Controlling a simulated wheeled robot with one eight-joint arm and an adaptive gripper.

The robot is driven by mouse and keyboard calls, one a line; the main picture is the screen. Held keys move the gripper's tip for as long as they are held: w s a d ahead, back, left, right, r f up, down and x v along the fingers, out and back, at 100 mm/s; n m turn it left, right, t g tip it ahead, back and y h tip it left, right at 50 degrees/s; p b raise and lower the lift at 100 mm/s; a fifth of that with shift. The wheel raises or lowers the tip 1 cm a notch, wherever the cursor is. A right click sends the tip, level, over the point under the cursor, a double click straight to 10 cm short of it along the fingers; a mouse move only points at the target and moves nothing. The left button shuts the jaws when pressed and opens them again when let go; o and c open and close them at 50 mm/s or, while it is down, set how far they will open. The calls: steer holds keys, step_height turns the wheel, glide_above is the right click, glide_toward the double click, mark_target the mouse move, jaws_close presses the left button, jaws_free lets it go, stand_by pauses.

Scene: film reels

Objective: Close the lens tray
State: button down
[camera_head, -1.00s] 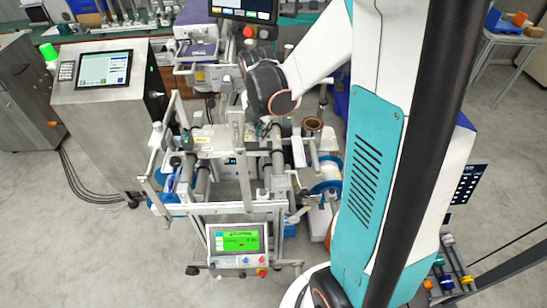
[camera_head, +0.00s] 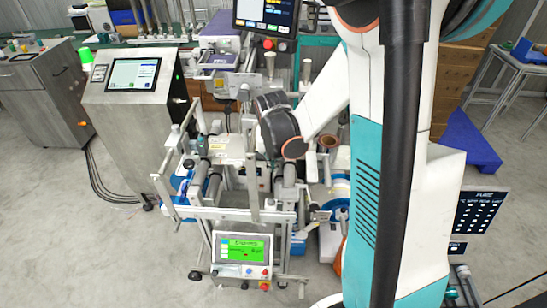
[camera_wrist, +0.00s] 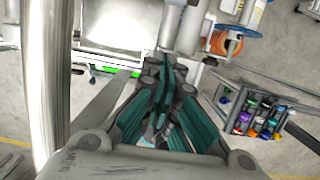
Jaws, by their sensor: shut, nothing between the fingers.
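My gripper (camera_wrist: 168,68) is in the wrist view, with its teal-lined fingers drawn together and nothing between them. In the head view it is hidden behind my arm and the machine frame. I cannot pick out the lens tray with certainty in either view. A purple and white unit (camera_head: 221,32) stands at the back of the head view, with a flat ledge sticking out at its front; I cannot tell whether this is the tray. In the wrist view a pale flat panel (camera_wrist: 122,22) with a bright green edge lies beyond the fingertips, apart from them as far as I can tell.
The reel machine's metal frame (camera_head: 240,213) with a green-screen control panel (camera_head: 242,250) stands in front. A steel cabinet (camera_head: 128,110) is on the left. A rack of coloured spools (camera_wrist: 258,116) is right in the wrist view. Grey floor is free at front left.

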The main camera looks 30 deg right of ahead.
steer(key=shift+w+d+f+b, duration=0.3)
steer(key=shift+w+d+f, duration=0.4)
steer(key=shift+w+f, duration=0.25)
steer(key=shift+w+d+f+b, duration=0.25)
steer(key=shift+w+d+f, duration=0.45)
steer(key=shift+w, duration=0.35)
steer(key=shift+w+a, duration=0.1)
steer(key=shift+a, duration=0.05)
